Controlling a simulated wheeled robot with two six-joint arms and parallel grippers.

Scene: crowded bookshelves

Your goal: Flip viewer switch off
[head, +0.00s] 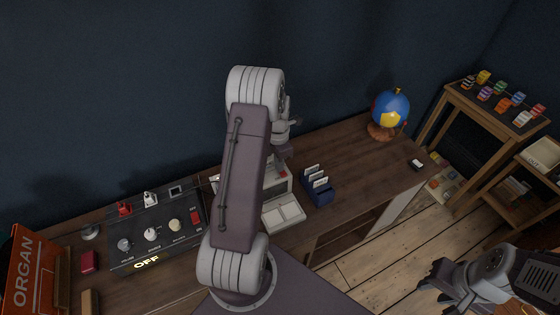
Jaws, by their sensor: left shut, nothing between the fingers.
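A pale boxy device, which looks like the viewer (279,184), stands on the wooden desk behind my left arm, with a light flat tray (284,213) at its front. Small red marks show on it near the arm. Much of it is hidden, and I cannot make out its switch clearly. My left gripper (282,158) is shut and empty, above or beside the device's back part and partly hidden by my own arm. My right gripper (432,288) looks open and empty at the lower right, over the floor and away from the desk.
A black control panel (155,225) with knobs, levers and a lit "OFF" label lies left of my arm. A blue card holder (319,188) stands close right of the viewer. A globe (390,110) is at the desk's far right; the desktop between is mostly clear.

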